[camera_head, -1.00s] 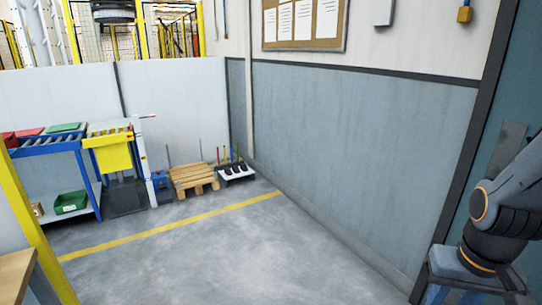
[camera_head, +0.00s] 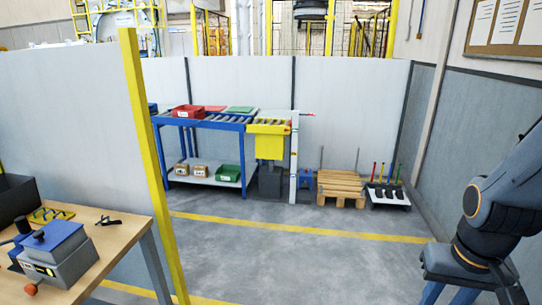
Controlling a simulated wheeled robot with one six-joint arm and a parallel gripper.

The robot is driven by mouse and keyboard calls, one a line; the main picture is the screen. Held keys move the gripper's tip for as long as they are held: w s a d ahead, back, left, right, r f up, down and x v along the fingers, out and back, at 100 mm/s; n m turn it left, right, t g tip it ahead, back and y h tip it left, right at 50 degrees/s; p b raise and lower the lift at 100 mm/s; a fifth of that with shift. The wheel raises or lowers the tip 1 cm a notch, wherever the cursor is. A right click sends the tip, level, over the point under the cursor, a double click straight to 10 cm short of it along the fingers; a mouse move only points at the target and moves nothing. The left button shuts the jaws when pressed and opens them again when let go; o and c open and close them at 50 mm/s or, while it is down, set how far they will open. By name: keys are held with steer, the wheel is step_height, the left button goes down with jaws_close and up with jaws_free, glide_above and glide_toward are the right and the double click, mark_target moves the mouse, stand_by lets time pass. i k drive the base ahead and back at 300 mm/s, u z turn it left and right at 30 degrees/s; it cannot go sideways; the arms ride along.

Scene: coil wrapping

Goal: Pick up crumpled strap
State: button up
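I cannot make out a crumpled strap on the floor or the furniture in view. A small dark item (camera_head: 109,221) lies on the wooden bench at the lower left; it is too small to tell what it is. Part of my arm shows at the right edge, but my gripper is out of view.
The wooden bench (camera_head: 128,238) holds a strapping tool (camera_head: 55,255). A yellow post (camera_head: 146,150) and partition stand beside it. The grey floor (camera_head: 290,260) between is clear.

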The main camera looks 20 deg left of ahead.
mark_target(110, 222)
steer(key=u, duration=0.95)
steer(key=i, duration=0.9)
steer(key=u, duration=1.35)
steer(key=i, duration=1.35)
steer(key=u, duration=0.35)
